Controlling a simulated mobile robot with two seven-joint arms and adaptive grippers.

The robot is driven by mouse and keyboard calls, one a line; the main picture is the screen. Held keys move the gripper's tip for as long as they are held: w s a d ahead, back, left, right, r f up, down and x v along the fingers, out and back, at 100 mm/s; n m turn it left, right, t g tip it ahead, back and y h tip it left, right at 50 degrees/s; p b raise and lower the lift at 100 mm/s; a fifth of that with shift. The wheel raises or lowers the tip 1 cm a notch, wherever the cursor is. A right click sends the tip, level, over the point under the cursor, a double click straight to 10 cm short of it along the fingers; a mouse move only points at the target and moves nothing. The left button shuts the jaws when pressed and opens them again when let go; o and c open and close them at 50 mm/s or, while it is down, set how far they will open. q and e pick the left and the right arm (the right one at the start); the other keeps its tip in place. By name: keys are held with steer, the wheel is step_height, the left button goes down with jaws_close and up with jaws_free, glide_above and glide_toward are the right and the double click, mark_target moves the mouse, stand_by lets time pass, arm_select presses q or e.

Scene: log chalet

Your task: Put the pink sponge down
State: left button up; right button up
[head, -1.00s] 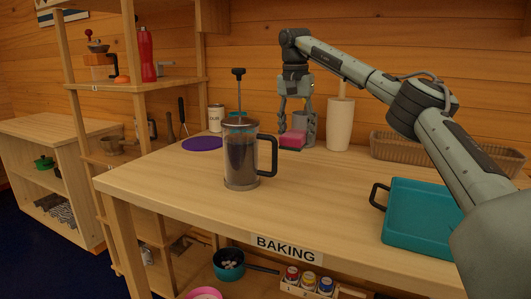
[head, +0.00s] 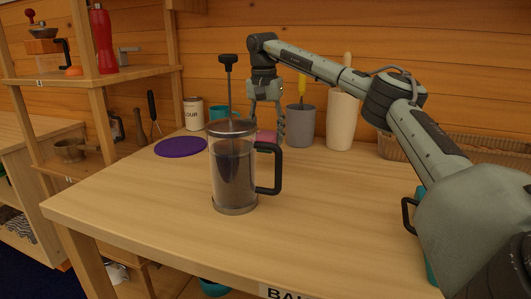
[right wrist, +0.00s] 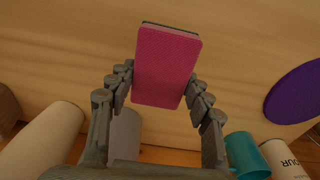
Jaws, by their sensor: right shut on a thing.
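The pink sponge (right wrist: 167,66) is between the fingers of my right gripper (right wrist: 160,80), which is shut on it. Its pink face and a thin dark edge show in the right wrist view. In the head view my right gripper (head: 267,118) points down at the back of the table, behind the French press. Only a part of the sponge (head: 266,137) shows there, above the press handle. I cannot tell whether the sponge touches the tabletop (head: 330,200). My left gripper is not in view.
The French press (head: 233,172) stands in front of the gripper. A purple disc (head: 181,147) lies to the left. A grey cup (head: 300,127), a cream cylinder (head: 341,120) and a wicker basket (head: 400,149) stand along the back.

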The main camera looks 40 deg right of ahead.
mark_target(267, 162)
steer(key=shift+f, duration=0.8)
step_height(267, 162, down, 3)
steer(key=shift+f, duration=0.1)
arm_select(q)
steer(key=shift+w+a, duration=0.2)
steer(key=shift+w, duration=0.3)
arm_select(e)
steer(key=shift+f, duration=0.1)
steer(key=shift+f, duration=0.1)
steer(key=o, duration=1.5)
steer(key=shift+w, duration=0.1)
steer(key=shift+c, duration=0.2)
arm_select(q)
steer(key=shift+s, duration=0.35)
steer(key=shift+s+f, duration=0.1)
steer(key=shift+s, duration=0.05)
arm_select(e)
steer(key=shift+r, duration=0.55)
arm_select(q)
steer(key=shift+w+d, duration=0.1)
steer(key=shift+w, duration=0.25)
arm_select(e)
steer(key=r, duration=0.7)
steer(key=a+r, duration=0.1)
steer(key=r, duration=0.3)
